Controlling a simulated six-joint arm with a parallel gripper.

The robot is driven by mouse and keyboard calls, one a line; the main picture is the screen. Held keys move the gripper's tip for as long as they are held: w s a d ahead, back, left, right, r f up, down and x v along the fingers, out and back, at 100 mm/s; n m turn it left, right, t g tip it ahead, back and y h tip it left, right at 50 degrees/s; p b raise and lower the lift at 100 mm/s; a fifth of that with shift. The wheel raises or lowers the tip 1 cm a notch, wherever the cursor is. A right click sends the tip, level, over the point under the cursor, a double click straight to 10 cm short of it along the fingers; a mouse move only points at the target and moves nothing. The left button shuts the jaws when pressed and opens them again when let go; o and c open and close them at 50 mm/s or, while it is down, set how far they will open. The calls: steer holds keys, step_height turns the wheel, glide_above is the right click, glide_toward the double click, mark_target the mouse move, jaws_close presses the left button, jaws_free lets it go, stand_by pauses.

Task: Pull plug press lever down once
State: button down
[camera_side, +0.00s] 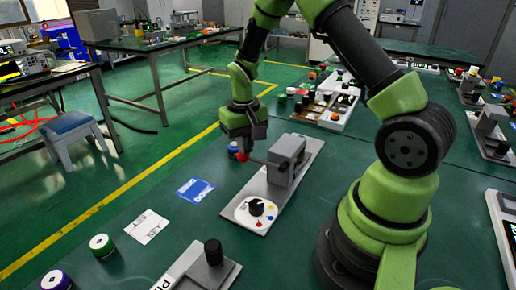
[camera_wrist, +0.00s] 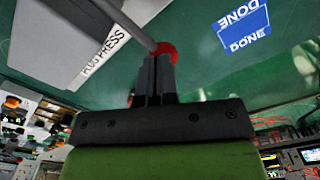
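The plug press (camera_side: 287,160) is a grey block device on a light base plate (camera_side: 307,153). Its lever (camera_side: 262,161) sticks out to the left, close to level, and ends in a red ball knob (camera_side: 242,156). In the wrist view, the lever (camera_wrist: 137,30) runs from the upper left to the red knob (camera_wrist: 166,49). My gripper (camera_side: 243,146) points down just above the knob. In the wrist view, my gripper's fingers (camera_wrist: 157,62) are together, with their tips at the knob, partly covering it. I cannot tell whether they touch it.
A dial (camera_side: 256,208) sits on the near end of the plate. A blue DONE card (camera_side: 195,190) and a white card (camera_side: 147,227) lie to the left. Another device with a black knob (camera_side: 213,252) stands in front.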

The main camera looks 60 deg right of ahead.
steer(key=shift+f, duration=0.75)
stand_by(0.8)
stand_by(0.4)
step_height(320, 180, up, 10)
stand_by(1.0)
steer(key=s+a+r+t, duration=0.4)
steer(key=s+a+r, duration=0.3)
steer(key=r, duration=0.4)
steer(key=s+a+r+n+t+y, duration=0.2)
steer(key=s+a, duration=0.3)
steer(key=s, duration=0.4)
steer(key=shift+s+r+t, duration=0.3)
steer(key=shift+t, duration=0.3)
